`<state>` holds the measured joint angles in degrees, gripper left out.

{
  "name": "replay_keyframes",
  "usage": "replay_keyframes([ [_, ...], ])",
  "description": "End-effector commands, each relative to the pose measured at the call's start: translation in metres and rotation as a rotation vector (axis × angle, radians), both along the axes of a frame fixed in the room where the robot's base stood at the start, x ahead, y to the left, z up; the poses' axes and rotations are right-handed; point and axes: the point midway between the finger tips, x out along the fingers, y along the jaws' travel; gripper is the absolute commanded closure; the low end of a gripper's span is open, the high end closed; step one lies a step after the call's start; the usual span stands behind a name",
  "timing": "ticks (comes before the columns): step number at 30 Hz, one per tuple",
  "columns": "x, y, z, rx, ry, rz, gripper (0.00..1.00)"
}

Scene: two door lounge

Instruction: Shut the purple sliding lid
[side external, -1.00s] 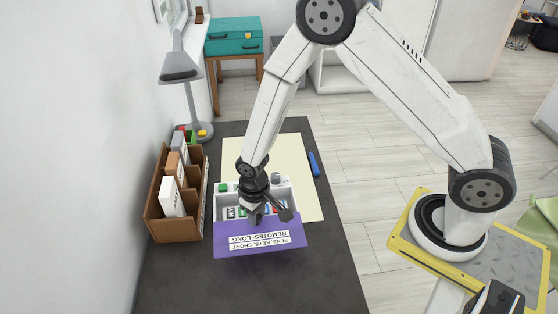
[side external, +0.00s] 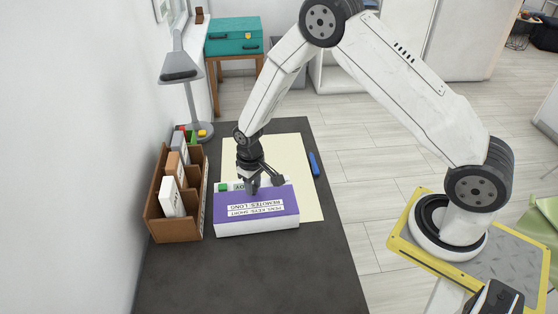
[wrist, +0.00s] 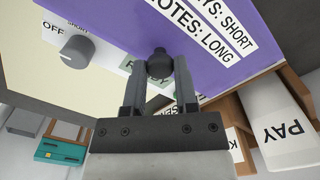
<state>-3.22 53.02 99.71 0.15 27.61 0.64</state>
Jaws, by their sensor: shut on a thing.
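The purple sliding lid (side external: 285,197) with white labels lies over most of the white box (side external: 257,227) on the table. It also fills the upper part of the wrist view (wrist: 205,80). My gripper (side external: 255,188) is at the lid's far edge. In the wrist view my gripper (wrist: 158,75) is shut on the lid's dark round knob (wrist: 160,62). The box's far end shows beyond the lid, with a green button (side external: 223,187) and a grey dial (wrist: 75,49) marked OFF. My fingers hide part of the gap between lid and panel.
A brown organizer (side external: 183,229) with upright boxes stands close on the left. A cream mat (side external: 290,150) lies under the box, with a blue pen-like item (side external: 314,163) at its right. A grey lamp (side external: 195,105) stands behind. The dark table's near part is clear.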

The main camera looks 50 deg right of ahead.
Motion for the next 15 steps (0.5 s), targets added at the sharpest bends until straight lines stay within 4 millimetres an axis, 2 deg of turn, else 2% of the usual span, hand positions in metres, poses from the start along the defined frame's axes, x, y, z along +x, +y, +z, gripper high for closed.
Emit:
replay_keyframes([
  [1,0.0036,-0.0029,0.0004,-0.001,-0.012,-0.002,1.00],
  [2,0.0037,-0.0030,0.0004,-0.001,-0.013,-0.002,0.61],
  [3,0.0039,-0.0030,0.0004,-0.001,-0.014,-0.002,0.48],
  [5,0.0037,-0.0028,0.0004,-0.001,-0.013,-0.002,0.29],
  [15,0.0020,-0.0017,0.0006,-0.001,-0.008,-0.001,0.28],
])
